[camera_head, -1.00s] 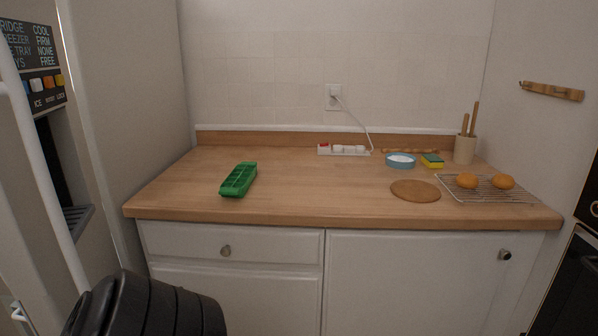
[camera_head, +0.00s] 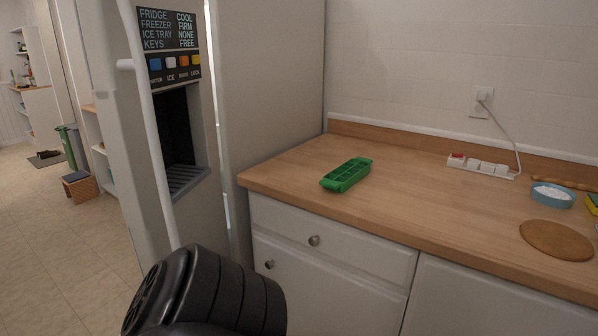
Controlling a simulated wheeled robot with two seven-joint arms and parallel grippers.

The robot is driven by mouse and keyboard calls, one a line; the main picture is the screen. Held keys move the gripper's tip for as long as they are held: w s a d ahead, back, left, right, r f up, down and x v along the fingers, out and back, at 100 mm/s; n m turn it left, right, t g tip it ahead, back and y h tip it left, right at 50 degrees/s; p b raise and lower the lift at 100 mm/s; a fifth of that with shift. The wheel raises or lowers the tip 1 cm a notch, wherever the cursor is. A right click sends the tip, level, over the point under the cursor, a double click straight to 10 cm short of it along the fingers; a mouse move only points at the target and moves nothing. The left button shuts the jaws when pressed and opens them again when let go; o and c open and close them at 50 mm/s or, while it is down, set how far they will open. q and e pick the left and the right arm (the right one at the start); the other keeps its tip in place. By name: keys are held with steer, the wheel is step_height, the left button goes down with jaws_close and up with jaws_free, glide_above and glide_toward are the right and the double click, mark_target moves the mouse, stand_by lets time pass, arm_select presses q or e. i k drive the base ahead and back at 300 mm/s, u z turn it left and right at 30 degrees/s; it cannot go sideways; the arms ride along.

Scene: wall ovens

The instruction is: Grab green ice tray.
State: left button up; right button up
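The green ice tray (camera_head: 346,175) lies on the left part of the wooden counter (camera_head: 420,205), a little in from the front edge. Its compartments face up, and nothing touches it. A black, ribbed part of my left arm shows at the bottom of the view, below and left of the tray, in front of the cabinet. Neither gripper's fingers are visible.
A fridge with a dispenser (camera_head: 181,140) and a long white handle stands left of the counter. A power strip (camera_head: 481,166), a blue bowl (camera_head: 552,196) and a round wooden board (camera_head: 557,240) are on the right. Open floor (camera_head: 55,230) lies far left.

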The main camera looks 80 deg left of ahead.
mark_target(343, 178)
steer(key=u, duration=2.3)
